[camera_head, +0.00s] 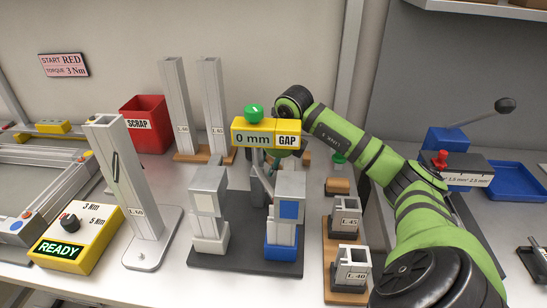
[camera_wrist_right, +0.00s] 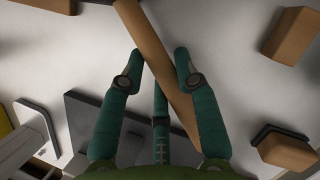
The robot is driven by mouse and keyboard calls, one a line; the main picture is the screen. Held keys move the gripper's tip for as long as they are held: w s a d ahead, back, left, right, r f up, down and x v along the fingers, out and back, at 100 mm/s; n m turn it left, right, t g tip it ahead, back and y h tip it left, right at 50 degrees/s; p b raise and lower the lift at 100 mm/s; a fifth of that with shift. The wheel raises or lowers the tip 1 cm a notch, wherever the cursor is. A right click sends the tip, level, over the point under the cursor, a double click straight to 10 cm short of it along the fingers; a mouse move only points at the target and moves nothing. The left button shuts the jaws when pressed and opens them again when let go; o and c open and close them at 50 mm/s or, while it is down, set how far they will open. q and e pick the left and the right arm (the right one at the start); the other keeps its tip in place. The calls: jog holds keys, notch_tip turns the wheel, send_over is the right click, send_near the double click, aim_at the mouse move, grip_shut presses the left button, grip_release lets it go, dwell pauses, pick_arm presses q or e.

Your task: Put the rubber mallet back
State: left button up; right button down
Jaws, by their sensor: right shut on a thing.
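A long brown wooden bar (camera_wrist_right: 148,38), which looks like the mallet's handle, runs slantwise between the teal fingers of my right gripper (camera_wrist_right: 160,72) in the right wrist view. The gripper is shut on it. The mallet's head does not show in either view. In the head view my green right arm reaches in from the right, and its gripper is mostly hidden behind the yellow GAP display (camera_head: 288,133). My left gripper is not in view.
Two clamp-like posts (camera_head: 208,205) (camera_head: 287,215) stand on a dark plate close in front of the gripper. Wooden blocks (camera_wrist_right: 292,35) (camera_wrist_right: 285,152) lie around it. A red SCRAP bin (camera_head: 148,125), tall metal uprights (camera_head: 176,105) and a blue tray (camera_head: 470,180) stand farther out.

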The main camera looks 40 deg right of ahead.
jog(key=shift+w+a+r, duration=0.1)
jog(key=shift+a, duration=0.2)
jog(key=c, duration=0.9)
grip_release()
jog(key=shift+r, duration=0.25)
jog(key=v, duration=1.1)
jog(key=shift+r+b, duration=0.3)
